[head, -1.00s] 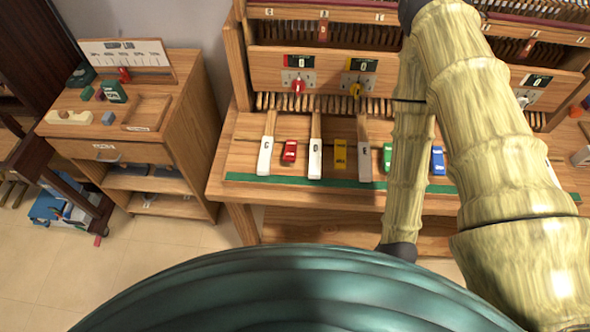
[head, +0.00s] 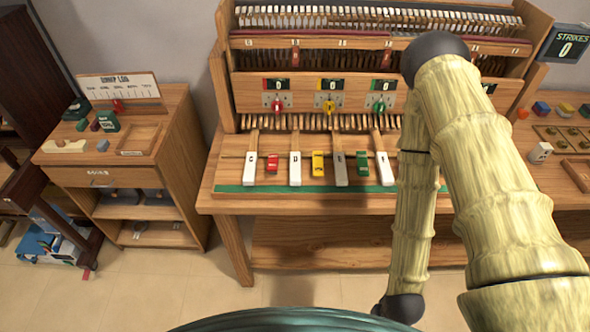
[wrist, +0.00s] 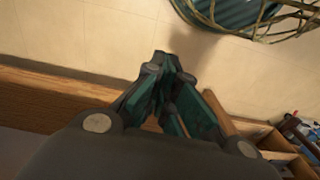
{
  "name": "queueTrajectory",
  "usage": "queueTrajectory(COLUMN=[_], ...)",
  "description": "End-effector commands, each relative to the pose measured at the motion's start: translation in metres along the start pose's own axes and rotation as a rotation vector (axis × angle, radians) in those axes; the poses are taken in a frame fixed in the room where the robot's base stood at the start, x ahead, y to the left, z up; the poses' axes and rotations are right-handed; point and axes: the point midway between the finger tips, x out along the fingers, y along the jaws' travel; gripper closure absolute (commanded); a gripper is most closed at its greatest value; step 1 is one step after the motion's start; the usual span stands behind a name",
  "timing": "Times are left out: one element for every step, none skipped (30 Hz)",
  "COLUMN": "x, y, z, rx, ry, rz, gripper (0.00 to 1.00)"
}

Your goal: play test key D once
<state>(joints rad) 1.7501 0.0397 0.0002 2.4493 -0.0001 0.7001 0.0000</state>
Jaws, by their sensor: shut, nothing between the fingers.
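The test key D (head: 295,169) is a white-fronted key on the bench, second from the left in the head view. It sits between a red block (head: 272,164) and a yellow block (head: 318,164). Key C (head: 250,168) is to its left and a greyer key (head: 340,170) to its right. The counters above the keys read 0. My gripper (wrist: 165,62) shows in the wrist view, shut and empty, with floor beyond its tips. It is not visible in the head view, and no key shows in the wrist view.
My arm stands in front of the keyboard's right part and hides some of it. A green strip (head: 290,190) runs along the bench front. A wooden cabinet (head: 170,125) stands at left. A strikes display (head: 566,45) reads 0 at right. Open floor lies before the bench.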

Motion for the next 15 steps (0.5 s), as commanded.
queueTrajectory(x=[0.0,0.0,0.0,0.0,0.0,0.001,0.0,-0.001,-0.003,-0.005,-0.009,-0.015,-0.021,-0.027,-0.037], y=[-0.001,-0.002,-0.005,-0.008,-0.013,-0.023,-0.031,-0.039,-0.052,-0.062,-0.073,-0.087,-0.098,-0.108,-0.122], z=[-0.001,-0.002,-0.006,-0.011,-0.017,-0.028,-0.037,-0.048,-0.064,-0.077,-0.091,-0.11,-0.124,-0.138,-0.156], rx=[-0.002,-0.006,-0.016,-0.027,-0.042,-0.072,-0.1,-0.131,-0.18,-0.223,-0.268,-0.333,-0.383,-0.433,-0.502], ry=[-0.001,0.0,-0.001,0.0,0.0,0.0,0.0,0.0,-0.001,-0.001,0.0,0.001,0.002,0.002,0.005], rz=[-0.001,-0.004,-0.01,-0.018,-0.027,-0.044,-0.059,-0.076,-0.099,-0.117,-0.135,-0.157,-0.173,-0.186,-0.201], gripper=[1.0,1.0,1.0,1.0,1.0,1.0,1.0,1.0,1.0,1.0,1.0,1.0,1.0,1.0,1.0])
